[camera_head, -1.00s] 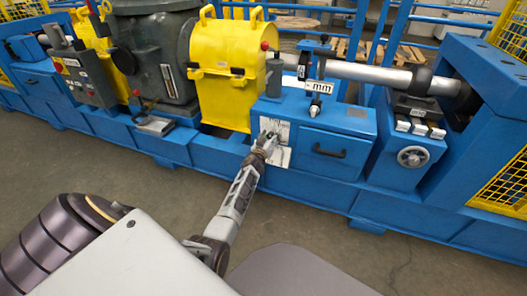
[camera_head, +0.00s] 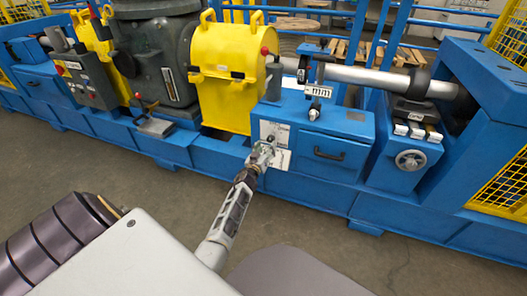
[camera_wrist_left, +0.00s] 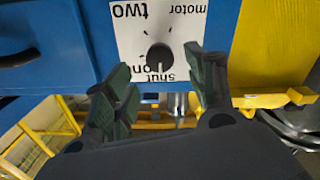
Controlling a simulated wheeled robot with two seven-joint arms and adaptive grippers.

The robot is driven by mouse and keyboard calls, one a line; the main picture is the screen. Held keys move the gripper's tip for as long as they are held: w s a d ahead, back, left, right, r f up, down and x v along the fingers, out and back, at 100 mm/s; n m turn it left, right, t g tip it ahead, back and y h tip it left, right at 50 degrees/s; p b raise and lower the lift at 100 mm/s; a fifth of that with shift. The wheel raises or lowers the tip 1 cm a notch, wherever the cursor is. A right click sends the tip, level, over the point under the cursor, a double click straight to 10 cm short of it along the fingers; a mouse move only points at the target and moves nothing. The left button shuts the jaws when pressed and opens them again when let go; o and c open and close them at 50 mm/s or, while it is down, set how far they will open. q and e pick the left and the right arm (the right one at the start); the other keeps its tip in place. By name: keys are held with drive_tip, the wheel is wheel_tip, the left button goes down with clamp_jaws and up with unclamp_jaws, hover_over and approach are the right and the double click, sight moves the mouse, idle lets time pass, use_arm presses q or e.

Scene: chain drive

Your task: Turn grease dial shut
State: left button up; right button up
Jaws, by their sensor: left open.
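The dial is a small black round knob (camera_wrist_left: 160,57) on a white label plate, which shows upside down in the left wrist view with the words "two", "motor", "shut" and "one" around the knob. Its exact setting is too small to tell. In the head view the label plate (camera_head: 282,130) is on the blue cabinet front. My left gripper (camera_wrist_left: 163,92) is open, its two dark green-padded fingers spread below the knob in the wrist picture, with nothing between them. In the head view my left gripper (camera_head: 260,157) is just in front of the plate's lower part. My right gripper is not in view.
A drawer with a black handle (camera_head: 328,154) is right of the plate, on the blue cabinet (camera_head: 350,122). A yellow guard (camera_head: 222,90) stands to the left, and a handwheel (camera_head: 411,159) farther right. The floor in front is clear.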

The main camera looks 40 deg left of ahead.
use_arm(q)
drive_tip(key=shift+p+v, duration=0.35)
drive_tip(key=shift+v, duration=1.05)
